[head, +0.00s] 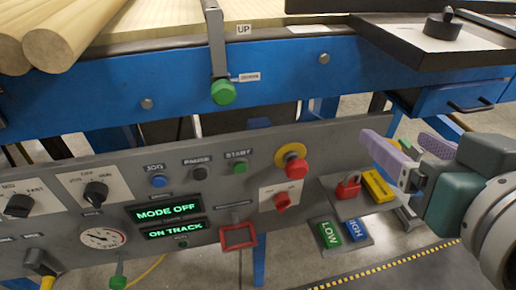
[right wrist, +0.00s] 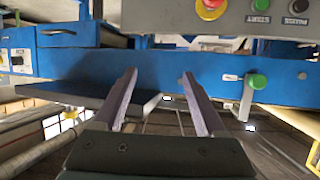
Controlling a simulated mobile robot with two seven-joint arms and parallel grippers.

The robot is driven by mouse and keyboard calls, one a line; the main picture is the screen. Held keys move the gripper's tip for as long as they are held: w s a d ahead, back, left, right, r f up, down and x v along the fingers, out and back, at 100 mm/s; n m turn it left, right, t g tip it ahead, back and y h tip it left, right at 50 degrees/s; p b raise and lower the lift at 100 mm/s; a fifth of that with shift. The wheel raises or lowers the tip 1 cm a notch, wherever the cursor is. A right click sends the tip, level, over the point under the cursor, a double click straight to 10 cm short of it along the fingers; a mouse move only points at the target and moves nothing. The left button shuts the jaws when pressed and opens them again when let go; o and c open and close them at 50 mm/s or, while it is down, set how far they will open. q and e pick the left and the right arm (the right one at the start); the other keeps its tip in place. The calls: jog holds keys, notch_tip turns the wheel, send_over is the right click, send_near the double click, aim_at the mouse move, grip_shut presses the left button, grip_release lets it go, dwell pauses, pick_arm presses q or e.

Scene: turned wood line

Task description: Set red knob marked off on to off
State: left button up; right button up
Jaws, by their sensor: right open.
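The red knob (head: 282,201) sits on a pale label plate (head: 268,196) on the grey control panel, below the red mushroom button. The plate's lettering is too small to read, and I cannot tell which mark the knob points at. My right gripper (head: 393,140) is open and empty, to the right of the knob and higher in the picture, well apart from it. In the right wrist view its two purple fingers (right wrist: 160,76) are spread with nothing between them; the knob does not show there. My left gripper is not in view.
A red mushroom button (head: 292,160) on a yellow base is just above the knob; it also shows in the right wrist view (right wrist: 210,7). A red padlock (head: 347,187) and yellow block (head: 377,184) lie right of it. A red frame (head: 238,237) is lower left. A blue beam (head: 170,88) runs behind.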

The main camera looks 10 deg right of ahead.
aim_at(285, 209)
jog(key=w+a+f+n+t+y+b, duration=0.1)
jog(key=a+f+t+y+b, duration=0.15)
jog(key=f+b, duration=1.15)
jog(key=w+a+f+n+t+y+b, duration=0.15)
jog(key=a+f+b, duration=0.25)
jog(key=f+b, duration=1)
jog(key=shift+m+t, duration=0.25)
jog(key=shift+t, duration=0.05)
jog(key=w, duration=0.3)
jog(key=w+b, duration=0.1)
jog(key=w, duration=0.2)
jog(key=w+a, duration=0.1)
jog(key=w, duration=0.2)
jog(key=shift+w+r+b, duration=0.15)
jog(key=shift+w+b, duration=0.15)
jog(key=shift+b, duration=0.1)
jog(key=shift+c, duration=1.4)
grip_shut()
